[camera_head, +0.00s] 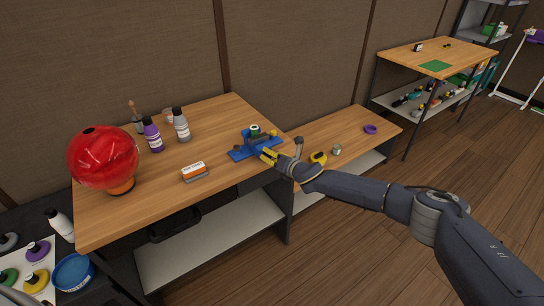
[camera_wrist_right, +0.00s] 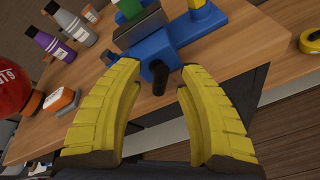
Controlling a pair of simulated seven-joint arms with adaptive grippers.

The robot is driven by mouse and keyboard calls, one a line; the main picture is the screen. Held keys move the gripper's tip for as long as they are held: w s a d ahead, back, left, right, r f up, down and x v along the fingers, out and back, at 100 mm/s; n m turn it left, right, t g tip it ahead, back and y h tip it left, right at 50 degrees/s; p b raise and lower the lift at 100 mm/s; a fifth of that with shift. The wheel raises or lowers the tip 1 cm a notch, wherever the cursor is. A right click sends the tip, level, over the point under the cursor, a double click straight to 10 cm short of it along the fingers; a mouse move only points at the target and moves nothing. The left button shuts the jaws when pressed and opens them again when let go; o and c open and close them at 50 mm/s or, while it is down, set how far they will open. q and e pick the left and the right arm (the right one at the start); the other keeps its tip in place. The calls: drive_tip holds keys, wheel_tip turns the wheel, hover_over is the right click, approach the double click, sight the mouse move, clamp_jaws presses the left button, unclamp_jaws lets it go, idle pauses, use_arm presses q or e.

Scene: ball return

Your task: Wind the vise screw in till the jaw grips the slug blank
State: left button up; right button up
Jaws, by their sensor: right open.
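The blue vise (camera_head: 240,152) stands on the wooden workbench near its right end. In the right wrist view the vise (camera_wrist_right: 185,32) shows its blue body and a dark grey jaw plate (camera_wrist_right: 140,28). A green piece (camera_wrist_right: 129,9) sits behind that plate, cut off by the top edge; I cannot tell whether it is the slug blank or whether the jaw touches it. The dark screw end (camera_wrist_right: 159,78) sticks out toward me. My right gripper (camera_head: 268,156) is open at the vise. Its yellow fingers stand either side of the screw end, apart from it. My left gripper is out of view.
An orange-and-white box (camera_head: 194,172), bottles (camera_head: 181,125) and a red globe-like machine (camera_head: 103,158) stand left on the bench (camera_head: 130,210). A yellow tape measure (camera_head: 318,157) lies on the lower bench to the right. Bare wood lies in front of the vise.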

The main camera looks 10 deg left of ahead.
idle(0.3)
clamp_jaws()
idle(0.3)
